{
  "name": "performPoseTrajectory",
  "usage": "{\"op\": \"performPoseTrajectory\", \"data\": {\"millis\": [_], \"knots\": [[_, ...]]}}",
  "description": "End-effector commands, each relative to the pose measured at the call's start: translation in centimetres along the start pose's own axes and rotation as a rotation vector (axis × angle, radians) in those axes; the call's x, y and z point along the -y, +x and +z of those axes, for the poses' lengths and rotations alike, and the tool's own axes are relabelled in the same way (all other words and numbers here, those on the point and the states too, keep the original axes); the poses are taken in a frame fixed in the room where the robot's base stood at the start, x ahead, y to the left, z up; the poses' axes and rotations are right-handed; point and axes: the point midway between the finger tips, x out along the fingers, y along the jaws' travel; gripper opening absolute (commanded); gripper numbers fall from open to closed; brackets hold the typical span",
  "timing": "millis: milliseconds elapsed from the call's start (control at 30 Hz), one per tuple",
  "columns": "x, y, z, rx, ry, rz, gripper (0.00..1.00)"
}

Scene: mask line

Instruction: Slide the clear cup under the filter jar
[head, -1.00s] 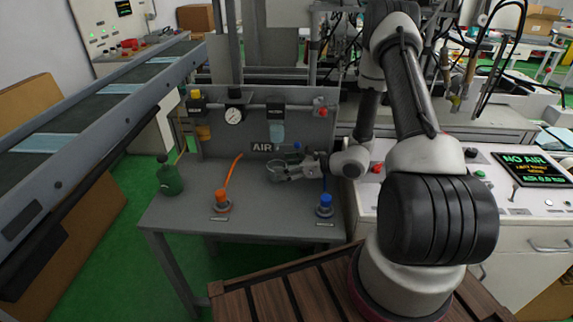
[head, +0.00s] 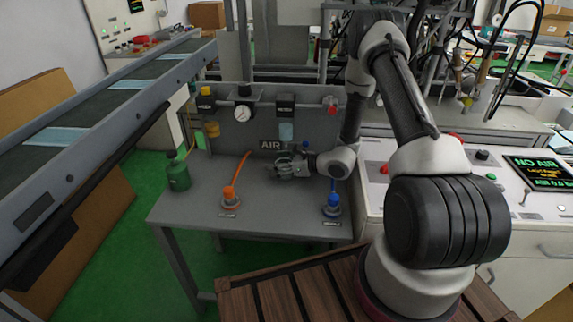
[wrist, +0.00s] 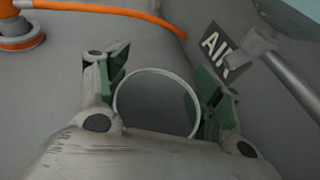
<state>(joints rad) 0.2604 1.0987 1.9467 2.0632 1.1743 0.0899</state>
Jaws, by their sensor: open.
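The clear cup shows in the wrist view as a round pale rim (wrist: 157,72) between the green-padded fingers of my gripper (wrist: 162,92). The fingers are open on either side of it; firm contact cannot be told. In the head view my gripper (head: 287,164) is low over the grey bench near the AIR sign, and the cup is hard to make out there. On the back panel hang an amber jar (head: 212,129) at left and a pale blue jar (head: 286,132) above my gripper. Their labels are too small to tell which is the filter jar.
The bench (head: 190,215) holds a green bottle (head: 177,172), an orange fitting with hose (head: 229,196) and a blue fitting (head: 332,204). A gauge (head: 243,113) is on the panel. The bench front is mostly clear between the fittings. A console (head: 535,172) reads NO AIR.

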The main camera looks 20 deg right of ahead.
Motion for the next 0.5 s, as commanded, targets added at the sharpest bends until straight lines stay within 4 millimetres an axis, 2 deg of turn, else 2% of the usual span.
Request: {"op": "performPoseTrajectory", "data": {"millis": [133, 400, 500], "knots": [[-0.05, 0.74, -0.01, 0.0, 0.001, 0.001, 0.67], [-0.03, 0.81, 0.0, 0.0, 0.0, 0.0, 0.67], [-0.02, 0.8, 0.0, 0.0, 0.0, 0.0, 0.48]]}}
